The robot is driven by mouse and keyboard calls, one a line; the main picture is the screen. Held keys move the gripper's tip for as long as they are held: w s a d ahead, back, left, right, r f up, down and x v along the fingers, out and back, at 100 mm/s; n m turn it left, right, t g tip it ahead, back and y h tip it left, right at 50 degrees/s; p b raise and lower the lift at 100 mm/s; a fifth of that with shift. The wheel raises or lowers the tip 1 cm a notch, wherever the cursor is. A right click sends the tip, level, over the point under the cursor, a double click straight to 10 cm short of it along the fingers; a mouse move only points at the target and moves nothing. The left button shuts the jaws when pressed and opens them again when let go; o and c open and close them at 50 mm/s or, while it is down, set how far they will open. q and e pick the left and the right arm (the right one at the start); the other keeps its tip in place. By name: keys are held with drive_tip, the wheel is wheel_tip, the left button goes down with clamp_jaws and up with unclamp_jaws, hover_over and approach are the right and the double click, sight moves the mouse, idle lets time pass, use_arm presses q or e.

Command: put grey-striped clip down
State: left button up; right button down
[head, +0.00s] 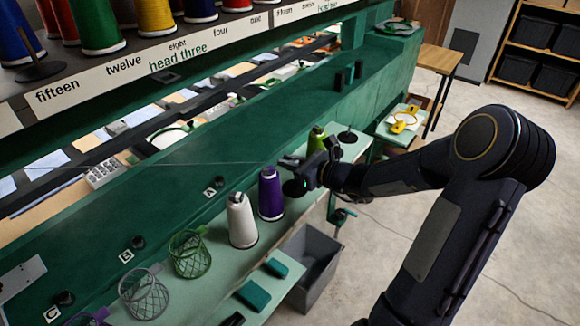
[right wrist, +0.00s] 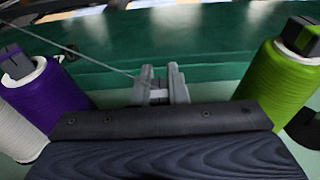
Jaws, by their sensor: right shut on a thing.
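My right gripper (head: 292,172) reaches in from the right, above the green ledge between the purple cone and the green cone. In the right wrist view its fingers (right wrist: 160,84) are shut on a small greyish clip (right wrist: 158,95). The clip is mostly hidden between the fingers, and its stripes cannot be made out. A thin thread (right wrist: 85,52) runs from the upper left to the clip. My left gripper is not in view.
The purple cone (head: 270,195) and the white cone (head: 241,222) stand left of the gripper, the lime-green cone (head: 317,140) beyond it. Wire baskets (head: 189,255) line the ledge nearer. A grey bin (head: 312,262) sits below. The green panel (head: 232,140) rises behind.

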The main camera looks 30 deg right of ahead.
drive_tip(key=shift+f, duration=0.9)
drive_tip(key=shift+f, duration=0.2)
drive_tip(key=c, duration=1.4)
unclamp_jaws()
drive_tip(key=shift+c, duration=0.2)
drive_tip(key=shift+r, duration=0.1)
